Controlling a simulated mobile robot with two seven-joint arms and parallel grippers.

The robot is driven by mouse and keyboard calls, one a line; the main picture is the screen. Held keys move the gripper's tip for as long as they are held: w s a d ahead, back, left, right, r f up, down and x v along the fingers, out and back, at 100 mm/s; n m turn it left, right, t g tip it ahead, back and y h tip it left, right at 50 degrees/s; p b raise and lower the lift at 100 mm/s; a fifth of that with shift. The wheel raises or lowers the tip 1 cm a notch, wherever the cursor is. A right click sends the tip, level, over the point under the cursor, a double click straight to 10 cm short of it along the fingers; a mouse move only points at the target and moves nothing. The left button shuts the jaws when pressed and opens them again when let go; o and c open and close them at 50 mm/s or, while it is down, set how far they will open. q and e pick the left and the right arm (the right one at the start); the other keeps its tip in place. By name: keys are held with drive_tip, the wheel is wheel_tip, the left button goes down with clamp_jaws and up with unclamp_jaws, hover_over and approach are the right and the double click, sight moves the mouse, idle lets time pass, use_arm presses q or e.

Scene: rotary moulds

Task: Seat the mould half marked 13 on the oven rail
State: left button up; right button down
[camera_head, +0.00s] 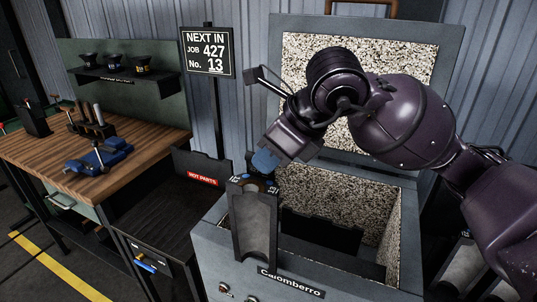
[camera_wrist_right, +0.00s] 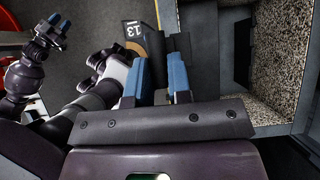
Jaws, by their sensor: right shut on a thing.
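The mould half marked 13 is a tall dark grey block with a pale hollow face (camera_head: 256,226). It stands upright at the oven's front left wall in the head view; I cannot tell whether it touches the rim. Its white label 13 shows in the right wrist view (camera_wrist_right: 133,29). My right gripper (camera_head: 264,163) is shut on its top edge, blue fingers (camera_wrist_right: 162,78) on either side. The oven (camera_head: 340,278), labelled Calomberro, is open; a dark notched plate (camera_head: 320,234) stands inside. My left gripper (camera_wrist_right: 54,32) shows at the wrist view's upper left, its blue fingers apart and empty.
The oven's raised lid (camera_head: 292,70) stands behind my right arm. A sign (camera_head: 207,52) reads NEXT IN, JOB 427, No. 13. A dark HOT PARTS tray (camera_head: 150,213) lies left of the oven. A wooden workbench (camera_head: 140,150) carries tools and a blue vise (camera_head: 100,158).

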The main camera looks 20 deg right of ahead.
drive_tip(key=w+d+b, duration=0.2)
drive_tip(key=w+d, duration=1.7)
drive_tip(key=d, duration=0.3)
drive_tip(key=shift+w+d+r, duration=0.15)
drive_tip(key=shift+d+r, duration=0.15)
idle(2.8)
idle(0.4)
drive_tip(key=shift+f, duration=0.1)
